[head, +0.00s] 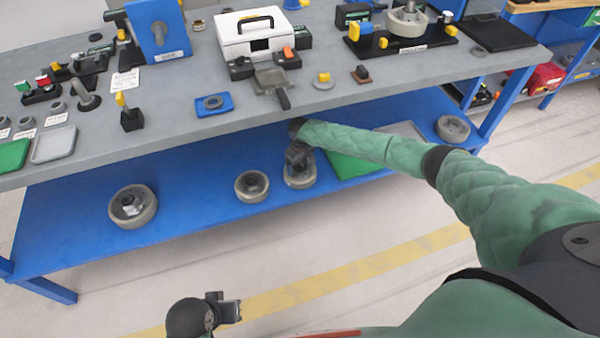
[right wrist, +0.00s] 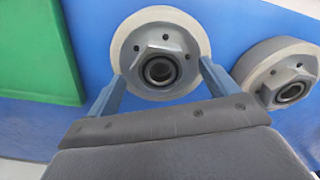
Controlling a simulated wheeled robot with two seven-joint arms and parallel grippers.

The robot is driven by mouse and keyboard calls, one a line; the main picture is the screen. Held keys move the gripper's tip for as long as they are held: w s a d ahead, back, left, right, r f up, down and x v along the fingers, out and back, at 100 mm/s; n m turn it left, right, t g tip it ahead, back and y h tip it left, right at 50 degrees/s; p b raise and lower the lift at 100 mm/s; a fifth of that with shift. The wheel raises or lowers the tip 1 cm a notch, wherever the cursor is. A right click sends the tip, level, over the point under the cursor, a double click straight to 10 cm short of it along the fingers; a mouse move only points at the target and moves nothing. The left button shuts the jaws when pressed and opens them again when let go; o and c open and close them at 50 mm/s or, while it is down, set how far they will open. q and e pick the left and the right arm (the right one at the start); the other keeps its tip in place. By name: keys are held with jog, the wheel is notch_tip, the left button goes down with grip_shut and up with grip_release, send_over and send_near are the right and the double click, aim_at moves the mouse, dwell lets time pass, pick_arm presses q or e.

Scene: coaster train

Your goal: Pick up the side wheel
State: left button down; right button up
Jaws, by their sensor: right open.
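Grey wheels with a hub lie flat on the blue lower shelf; no label shows which is the side wheel. My right gripper (head: 299,163) is over one wheel (head: 300,181), partly hiding it in the head view. In the right wrist view, my open right gripper (right wrist: 161,75) has its fingers at either side of the near part of this wheel (right wrist: 122,45); whether they touch it is unclear. A second wheel (head: 251,187) lies beside it, also in the right wrist view (right wrist: 262,70). A dark part at the bottom of the head view seems to be my left gripper (head: 222,308); its jaws are unclear.
More wheels lie on the shelf (head: 70,240) at the left (head: 146,210) and far right (head: 453,128). The grey tabletop (head: 190,133) overhangs the shelf and carries a white box (head: 245,35) and other parts.

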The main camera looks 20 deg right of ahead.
jog(key=shift+f, duration=0.5)
jog(key=c, duration=1.7)
jog(key=shift+w+r, duration=0.15)
grip_shut()
jog(key=shift+r, duration=0.15)
